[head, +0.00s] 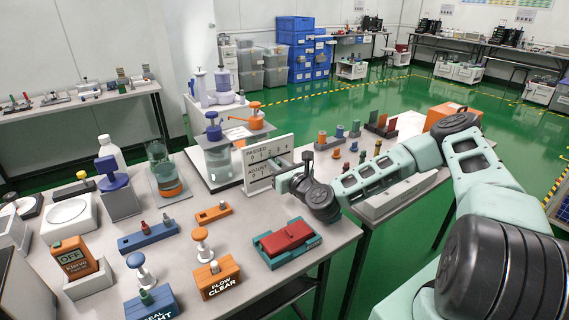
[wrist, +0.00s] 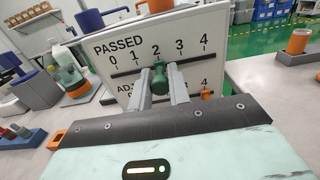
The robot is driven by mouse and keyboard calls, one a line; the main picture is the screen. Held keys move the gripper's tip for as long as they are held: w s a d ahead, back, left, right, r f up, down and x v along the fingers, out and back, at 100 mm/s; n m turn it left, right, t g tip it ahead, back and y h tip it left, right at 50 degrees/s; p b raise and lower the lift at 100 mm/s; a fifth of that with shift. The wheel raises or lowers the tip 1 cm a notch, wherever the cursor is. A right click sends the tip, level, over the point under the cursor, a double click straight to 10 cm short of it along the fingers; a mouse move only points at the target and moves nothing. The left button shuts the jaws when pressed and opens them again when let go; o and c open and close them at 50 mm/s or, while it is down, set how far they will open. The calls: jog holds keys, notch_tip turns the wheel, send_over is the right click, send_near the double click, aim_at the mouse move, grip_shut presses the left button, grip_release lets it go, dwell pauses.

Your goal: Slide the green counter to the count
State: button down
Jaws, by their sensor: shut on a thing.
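The white board (head: 257,180) stands upright at the table's far edge. In the wrist view the board (wrist: 128,48) has an upper row marked PASSED, numbered 0 to 4 above a dark slot, and a partly hidden lower row. The green counter (wrist: 160,84) sits on the upper slot, roughly below the 2. My gripper (wrist: 160,77) is shut on the green counter, one finger on each side. An orange counter (wrist: 206,94) shows on the lower row near its 4. In the head view my gripper (head: 290,180) is at the board's front, and the green counter is hidden.
A red block in a green tray (head: 288,241) lies in front of my gripper. A blue-topped jar (head: 217,155) stands just left of the board. Small coloured pegs (head: 338,153) stand on the table behind my arm.

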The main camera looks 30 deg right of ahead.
jog(key=c, duration=1.3)
grip_release()
jog(key=shift+c, duration=0.2)
jog(key=s+p, duration=0.3)
jog(key=s, duration=1.4)
jog(key=shift+s+d, duration=0.25)
jog(key=shift+d, duration=0.05)
